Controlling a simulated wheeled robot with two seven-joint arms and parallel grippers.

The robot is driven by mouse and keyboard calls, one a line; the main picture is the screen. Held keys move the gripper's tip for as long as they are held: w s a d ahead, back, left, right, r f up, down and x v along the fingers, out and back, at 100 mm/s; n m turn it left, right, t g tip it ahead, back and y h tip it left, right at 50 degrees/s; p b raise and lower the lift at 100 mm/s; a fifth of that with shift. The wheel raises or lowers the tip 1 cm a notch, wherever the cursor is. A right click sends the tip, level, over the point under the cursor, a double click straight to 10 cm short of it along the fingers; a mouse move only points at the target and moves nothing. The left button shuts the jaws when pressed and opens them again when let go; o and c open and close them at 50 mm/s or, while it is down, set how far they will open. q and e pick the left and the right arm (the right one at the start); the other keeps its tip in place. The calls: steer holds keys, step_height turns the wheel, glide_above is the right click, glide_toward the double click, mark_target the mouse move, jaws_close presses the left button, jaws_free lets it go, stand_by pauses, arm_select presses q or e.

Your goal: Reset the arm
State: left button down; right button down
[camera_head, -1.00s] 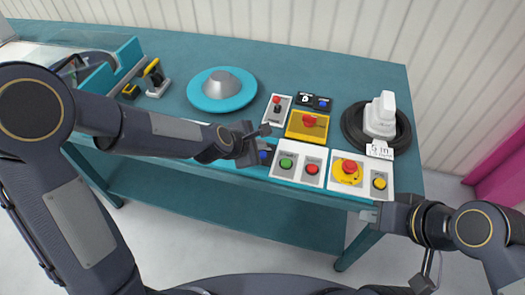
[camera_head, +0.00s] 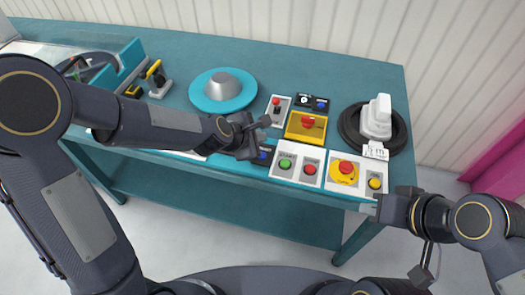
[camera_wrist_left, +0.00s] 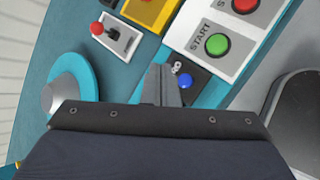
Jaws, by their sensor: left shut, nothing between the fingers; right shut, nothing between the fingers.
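My left gripper (camera_head: 264,124) is shut and empty. It hangs above the teal table (camera_head: 350,70), between the blue round disc and the control boxes. In the left wrist view its fingers (camera_wrist_left: 160,72) are together, beside a dark box with a blue button (camera_wrist_left: 186,81) and a white box with a green START button (camera_wrist_left: 217,44). My right gripper (camera_head: 374,207) is shut and empty at the table's front right edge, just below the box with the yellow button (camera_head: 375,183).
The blue disc with a grey cone (camera_head: 222,90) lies left of the boxes. A lever box (camera_head: 278,111) and a yellow box (camera_head: 306,126) stand behind my left gripper. A black reel (camera_head: 400,130) with a white device (camera_head: 378,116) is at the right. A yellow-black tool (camera_head: 153,74) is far left.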

arm_select(q)
steer(key=s+a+r+m, duration=1)
steer(key=s+a+m, duration=0.2)
steer(key=s+a, duration=0.3)
steer(key=s+a+m+y, duration=0.1)
steer(key=s+a+m, duration=0.1)
steer(key=s, duration=0.3)
steer(key=s+a+f+m+g+y, duration=0.1)
steer(key=s+a+m, duration=0.1)
steer(key=s, duration=0.3)
steer(key=shift+a+m+g, duration=0.25)
steer(key=shift+m+g, duration=0.05)
steer(key=shift+m, duration=0.5)
